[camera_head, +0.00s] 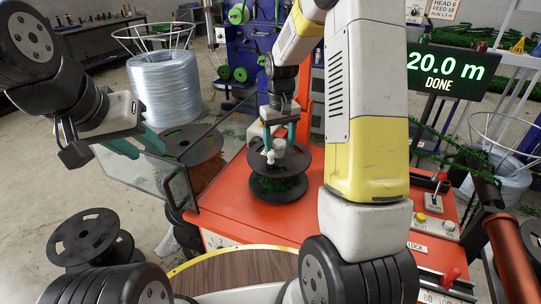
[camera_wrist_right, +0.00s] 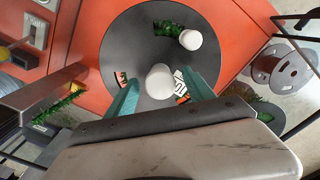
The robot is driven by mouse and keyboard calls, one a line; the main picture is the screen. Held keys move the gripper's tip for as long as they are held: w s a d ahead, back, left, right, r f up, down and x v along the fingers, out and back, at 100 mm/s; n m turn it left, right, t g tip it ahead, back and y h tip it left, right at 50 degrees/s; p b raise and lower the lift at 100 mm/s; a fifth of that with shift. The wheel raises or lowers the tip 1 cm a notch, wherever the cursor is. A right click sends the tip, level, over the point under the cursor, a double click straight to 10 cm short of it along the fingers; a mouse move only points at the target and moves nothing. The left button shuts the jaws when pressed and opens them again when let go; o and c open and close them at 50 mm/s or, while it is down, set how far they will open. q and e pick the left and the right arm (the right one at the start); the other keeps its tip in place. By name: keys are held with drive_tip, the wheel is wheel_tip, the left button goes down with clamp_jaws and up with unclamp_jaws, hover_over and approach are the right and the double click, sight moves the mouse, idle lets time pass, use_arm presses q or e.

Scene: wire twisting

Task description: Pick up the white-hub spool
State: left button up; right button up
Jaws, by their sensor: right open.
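The white-hub spool (camera_head: 299,161) has black flanges with green winding between them and sits upright on the orange machine in the head view. Its white hub (camera_wrist_right: 160,80) rises from the middle of the top flange in the right wrist view. My right gripper (camera_head: 280,143) is above the spool, with its teal fingers apart on either side of the hub. A visible gap remains between each finger and the hub in the right wrist view. My left gripper (camera_head: 134,146) is at the left, away from the spool, with its teal fingers apart and nothing between them.
The orange machine (camera_head: 235,205) carries a control panel on its right. Black spools (camera_head: 85,238) lie on the floor at the lower left. A sign (camera_head: 445,75) reads "20.0 m DONE".

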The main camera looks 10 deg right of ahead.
clamp_jaws()
drive_tip(key=shift+r, duration=0.1)
idle(0.5)
